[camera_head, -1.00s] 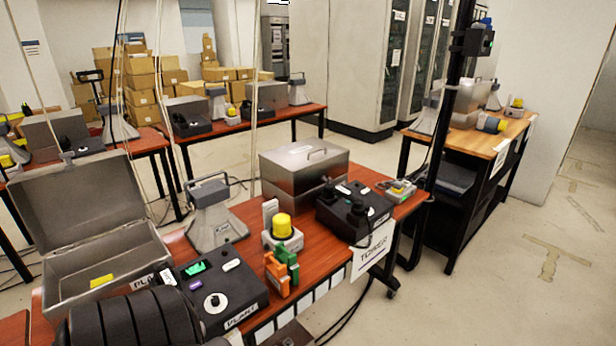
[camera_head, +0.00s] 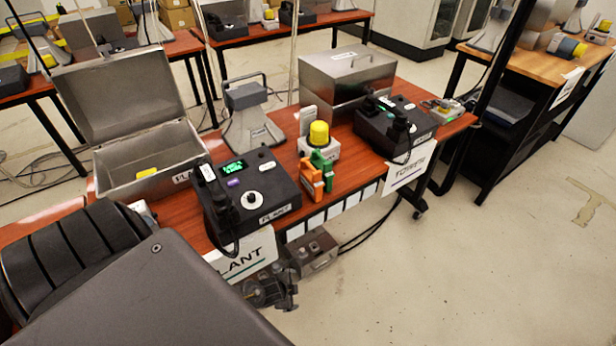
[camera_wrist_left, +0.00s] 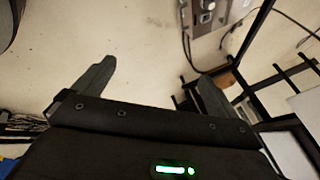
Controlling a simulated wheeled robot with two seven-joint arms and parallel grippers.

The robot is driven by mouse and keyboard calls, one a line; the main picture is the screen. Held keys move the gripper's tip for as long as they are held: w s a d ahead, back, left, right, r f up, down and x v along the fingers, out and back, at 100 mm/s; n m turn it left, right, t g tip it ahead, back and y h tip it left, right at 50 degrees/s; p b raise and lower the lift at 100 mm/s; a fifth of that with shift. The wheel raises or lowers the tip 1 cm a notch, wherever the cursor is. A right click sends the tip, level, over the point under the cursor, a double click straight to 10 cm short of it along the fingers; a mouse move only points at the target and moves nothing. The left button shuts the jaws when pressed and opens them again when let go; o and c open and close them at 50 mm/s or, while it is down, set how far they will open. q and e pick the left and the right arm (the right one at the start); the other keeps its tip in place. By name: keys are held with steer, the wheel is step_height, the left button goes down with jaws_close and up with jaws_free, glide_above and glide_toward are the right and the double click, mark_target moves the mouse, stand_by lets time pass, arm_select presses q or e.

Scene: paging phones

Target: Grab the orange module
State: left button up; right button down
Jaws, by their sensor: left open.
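The orange module (camera_head: 310,180) stands upright near the front edge of the red-brown table (camera_head: 345,180) in the head view. A green module (camera_head: 324,166) is close beside it and partly overlaps it. My left gripper (camera_wrist_left: 155,75) is open in the left wrist view, with its fingers wide apart and bare floor between them. The orange module is not in the wrist view. In the head view, my left arm fills the lower left; I cannot clearly make out its fingers there. My right gripper is in neither view.
A black PLANT phone console (camera_head: 247,190) stands left of the modules, and a yellow-topped unit (camera_head: 319,145) behind them. The black TOWER console (camera_head: 395,125) is to the right. An open metal box (camera_head: 140,140) is left. A grey box (camera_head: 313,252) is low below the table edge.

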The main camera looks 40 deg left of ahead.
arm_select(q)
steer(key=w+d+r+m+t+h+b, duration=0.1)
steer(key=w+d+r+m+t+b, duration=0.1)
steer(key=w+r+m, duration=0.55)
steer(key=w+d+r+m+t+h+b, duration=0.1)
steer(key=w+d+r+m+t, duration=0.15)
steer(key=w+r, duration=0.9)
step_height(320, 180, up, 23)
steer(key=m+h+b, duration=0.2)
steer(key=m, duration=1.7)
glide_above(311, 167)
steer(key=s+a, duration=0.3)
steer(key=s, duration=0.6)
steer(key=shift+w+d+r+t, duration=0.15)
steer(key=shift+w+r+t, duration=0.05)
steer(key=shift+t, duration=0.25)
steer(key=p+x, duration=0.1)
steer(key=x, duration=0.2)
steer(key=p+x, duration=0.1)
steer(key=x, duration=0.3)
steer(key=p+x, duration=0.1)
steer(key=x, duration=0.3)
steer(key=shift+a+f, duration=0.4)
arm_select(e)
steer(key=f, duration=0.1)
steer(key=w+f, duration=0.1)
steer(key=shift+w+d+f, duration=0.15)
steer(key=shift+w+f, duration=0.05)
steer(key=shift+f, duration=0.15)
